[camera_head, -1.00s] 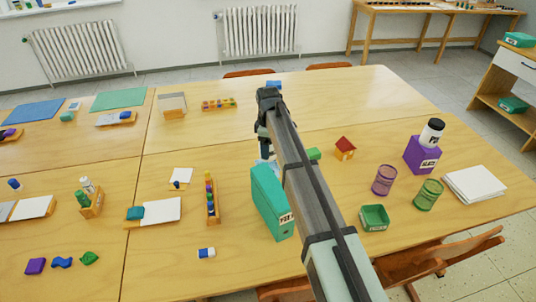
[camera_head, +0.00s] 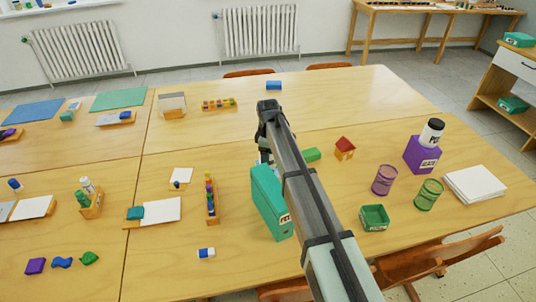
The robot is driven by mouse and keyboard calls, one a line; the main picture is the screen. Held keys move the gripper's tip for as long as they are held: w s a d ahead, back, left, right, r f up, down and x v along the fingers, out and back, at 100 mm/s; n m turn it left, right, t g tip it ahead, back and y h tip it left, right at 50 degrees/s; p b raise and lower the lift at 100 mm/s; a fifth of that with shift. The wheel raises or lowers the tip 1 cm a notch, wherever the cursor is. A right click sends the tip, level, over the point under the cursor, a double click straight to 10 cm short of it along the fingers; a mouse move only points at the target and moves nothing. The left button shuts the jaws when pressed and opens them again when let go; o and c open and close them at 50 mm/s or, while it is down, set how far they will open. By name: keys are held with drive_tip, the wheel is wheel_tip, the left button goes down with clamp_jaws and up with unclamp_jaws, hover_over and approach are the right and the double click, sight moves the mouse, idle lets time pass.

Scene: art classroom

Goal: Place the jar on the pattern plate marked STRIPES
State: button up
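A white jar with a black lid (camera_head: 432,131) stands upright on a purple box (camera_head: 421,157) at the right of the table; its lettering is only partly in view. Two ribbed cups, one purple (camera_head: 384,180) and one green (camera_head: 428,194), stand in front of that box. I cannot make out any plate marked STRIPES. My gripper (camera_head: 264,158) points down over the table's middle, behind the teal box (camera_head: 268,198). My arm and that box hide most of its fingers, so I cannot tell whether it holds anything.
A small green tray (camera_head: 374,225), a toy house (camera_head: 345,148), a green block (camera_head: 312,154) and white paper (camera_head: 474,184) lie right of my arm. A peg rack (camera_head: 212,202) and a blue-white eraser (camera_head: 206,253) are at left.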

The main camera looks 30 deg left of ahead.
drive_tip(key=shift+f, duration=0.2)
drive_tip(key=o, duration=1.3)
drive_tip(key=shift+r, duration=0.1)
wheel_tip(320, 180, up, 13)
